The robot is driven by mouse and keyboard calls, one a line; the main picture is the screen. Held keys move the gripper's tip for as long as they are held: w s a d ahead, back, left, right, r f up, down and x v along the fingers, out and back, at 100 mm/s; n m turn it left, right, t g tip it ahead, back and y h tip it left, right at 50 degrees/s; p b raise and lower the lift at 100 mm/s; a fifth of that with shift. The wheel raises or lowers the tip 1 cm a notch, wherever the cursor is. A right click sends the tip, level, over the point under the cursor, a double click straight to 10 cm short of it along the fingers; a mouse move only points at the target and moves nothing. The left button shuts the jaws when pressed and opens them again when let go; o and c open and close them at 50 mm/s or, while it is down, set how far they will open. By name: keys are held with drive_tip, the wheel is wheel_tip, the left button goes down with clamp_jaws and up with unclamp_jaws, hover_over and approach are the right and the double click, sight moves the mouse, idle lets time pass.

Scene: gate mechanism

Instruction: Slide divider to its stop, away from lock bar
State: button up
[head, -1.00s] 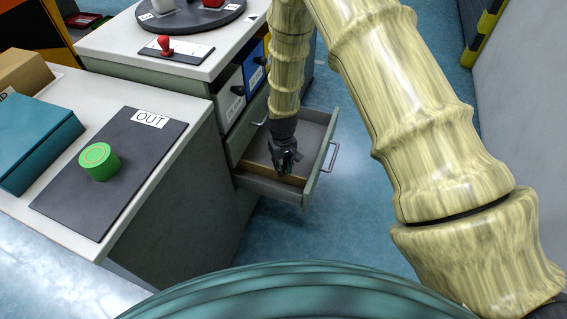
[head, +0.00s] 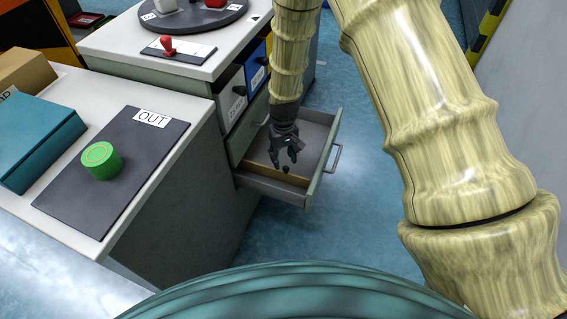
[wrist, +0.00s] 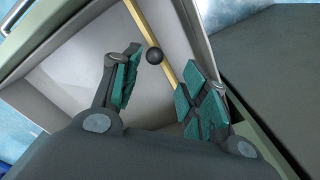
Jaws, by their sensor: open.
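The divider (head: 262,172) is a thin tan strip standing across the inside of an open grey drawer (head: 324,150). A small black ball knob (head: 286,169) sits on it. My gripper (head: 287,152) points down into the drawer area. In the wrist view the divider (wrist: 138,20) runs diagonally, and the knob (wrist: 154,56) shows in the gap between the open teal-padded fingers (wrist: 158,76). The fingers appear apart from the knob. The right finger covers part of the divider in that view. I cannot make out the lock bar.
The drawer's handle (head: 336,158) faces right. A counter with a dark OUT mat (head: 140,170) and green cylinder (head: 101,161) stands left. A red stamp (head: 168,46) rests on the cabinet top. Blue floor to the right of the drawer is free.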

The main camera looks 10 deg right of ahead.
wheel_tip(320, 180, up, 6)
drive_tip(key=shift+r, duration=0.15)
idle(0.3)
idle(0.4)
